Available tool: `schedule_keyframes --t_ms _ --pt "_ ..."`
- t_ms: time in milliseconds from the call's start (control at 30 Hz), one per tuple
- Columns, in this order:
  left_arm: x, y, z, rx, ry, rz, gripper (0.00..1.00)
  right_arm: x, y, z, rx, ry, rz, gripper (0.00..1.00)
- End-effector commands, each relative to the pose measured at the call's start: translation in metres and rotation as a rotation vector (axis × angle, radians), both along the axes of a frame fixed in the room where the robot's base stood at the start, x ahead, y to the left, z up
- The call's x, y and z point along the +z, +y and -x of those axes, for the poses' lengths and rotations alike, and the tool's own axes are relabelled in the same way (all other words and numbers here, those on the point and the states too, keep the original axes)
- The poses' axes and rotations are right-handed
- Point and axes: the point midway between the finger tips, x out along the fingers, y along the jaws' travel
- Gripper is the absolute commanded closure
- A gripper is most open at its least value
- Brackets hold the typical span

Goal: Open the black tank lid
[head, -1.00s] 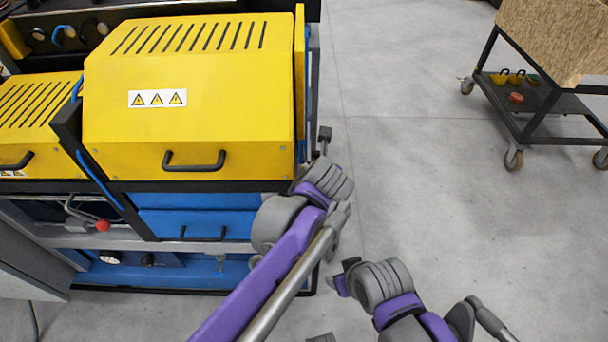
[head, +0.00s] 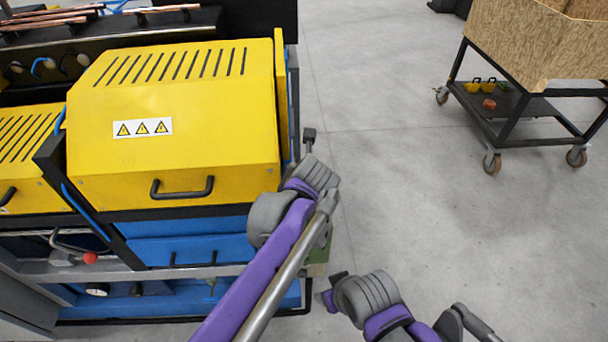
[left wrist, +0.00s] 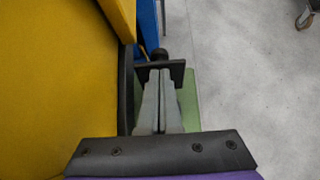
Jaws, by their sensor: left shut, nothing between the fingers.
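My left arm reaches up beside the right side of the yellow machine (head: 175,100). In the left wrist view my left gripper (left wrist: 161,75) is shut and empty, its grey fingers pressed together above a green surface (left wrist: 190,97). A bit of green (head: 318,257) also shows behind my arm in the head view. I cannot make out a black tank lid for certain. My right arm's end (head: 335,288) is low in the head view; its finger opening is unclear.
The yellow cover has a black handle (head: 183,188) above blue drawers (head: 190,250). Copper tubes (head: 50,20) lie on top at the back left. A wheeled cart (head: 510,108) with a wooden box stands at the right. Grey floor between the machine and cart is clear.

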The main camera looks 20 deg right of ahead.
Motion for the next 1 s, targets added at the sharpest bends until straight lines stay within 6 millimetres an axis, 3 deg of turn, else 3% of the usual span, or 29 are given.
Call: schedule_keyframes --t_ms 567,1000 --pt "0.003 0.001 0.002 0.000 0.000 0.000 1.00 0.001 0.000 0.000 0.000 0.000 0.000 0.37" --pt "0.058 0.018 0.056 -0.001 0.000 0.000 1.00 0.012 0.000 0.000 0.000 -0.004 0.000 0.37"
